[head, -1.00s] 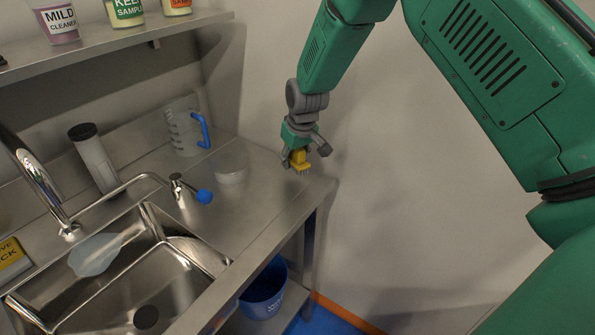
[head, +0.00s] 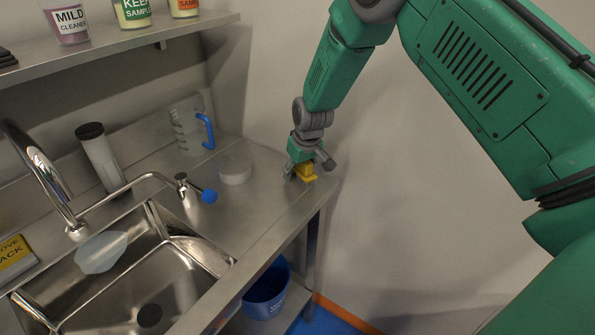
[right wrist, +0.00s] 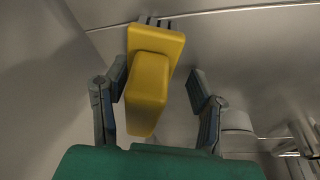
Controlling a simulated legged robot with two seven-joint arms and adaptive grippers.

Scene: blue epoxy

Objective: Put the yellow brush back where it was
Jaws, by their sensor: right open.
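The yellow brush (head: 307,171) is at the right end of the steel counter (head: 262,200), close to its edge by the wall. Its bristles are mostly hidden in the head view. My right gripper (head: 310,168) is right over it with the fingers spread. In the right wrist view the brush (right wrist: 150,85) lies between the two open fingers, nearer the left one, with a clear gap to the right one. A few dark bristles show at its far end. My left gripper is not in view.
A clear round dish (head: 235,170) and a measuring jug (head: 190,128) with a blue handle stand left of the gripper. The sink (head: 205,255) and its blue-tipped tap (head: 208,196) are further left. A blue bin (head: 268,290) sits below the counter.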

